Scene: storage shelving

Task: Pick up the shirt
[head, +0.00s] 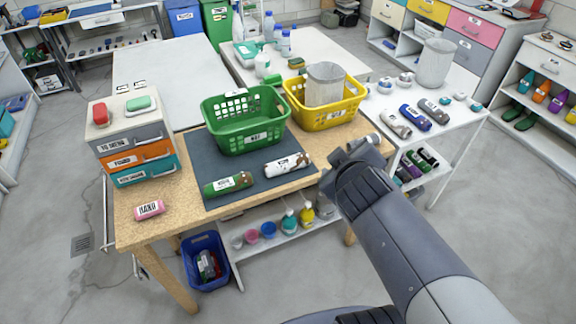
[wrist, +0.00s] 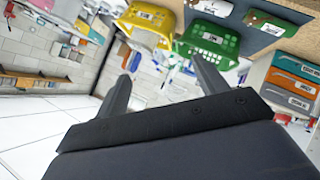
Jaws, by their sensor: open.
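No thing in view can be told for certain as the shirt; the labels are too small to read surely. A green rolled cloth (head: 228,184) and a white rolled cloth (head: 288,166) with brown ends lie on the dark mat (head: 230,202). A pink labelled item (head: 149,210) lies on the wooden table at the left. My gripper (head: 352,158) is at the right edge of the wooden table, to the right of the white roll and apart from it. In the wrist view my gripper (wrist: 160,67) is open and empty, and both rolls show at the top.
A green basket (head: 246,143) and a yellow basket (head: 345,114) stand behind the rolls. A drawer box (head: 132,155) stands at the left. More rolls, including a blue one (head: 414,117), lie on the white table (head: 462,118). A blue bin (head: 203,240) stands below.

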